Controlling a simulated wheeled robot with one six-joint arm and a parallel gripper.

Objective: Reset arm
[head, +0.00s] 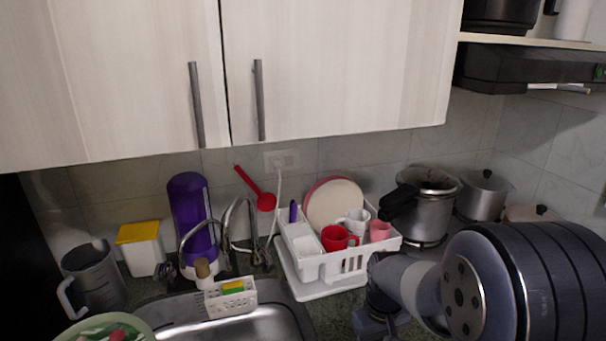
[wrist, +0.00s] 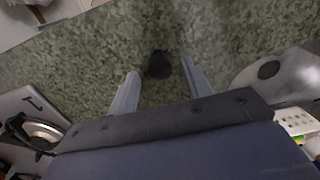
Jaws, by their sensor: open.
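My gripper (wrist: 159,67) is open in the wrist view, with its two pale blue-grey fingers apart. Green-grey speckled countertop (wrist: 90,65) lies beyond the fingers. A dark round spot shows between the fingertips; I cannot tell whether it is an object or a shadow. Nothing is visibly held. In the head view my arm reaches in from the lower right, and my gripper (head: 376,322) is low, in front of the white dish rack and partly cut off by the bottom edge.
The white dish rack (head: 322,268) holds plates and cups. A steel pressure cooker (head: 432,215) and another pot (head: 483,196) stand behind my arm. The sink (head: 270,322) is left of my gripper. Wall cabinets (head: 340,70) and a dark hood (head: 530,68) hang above.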

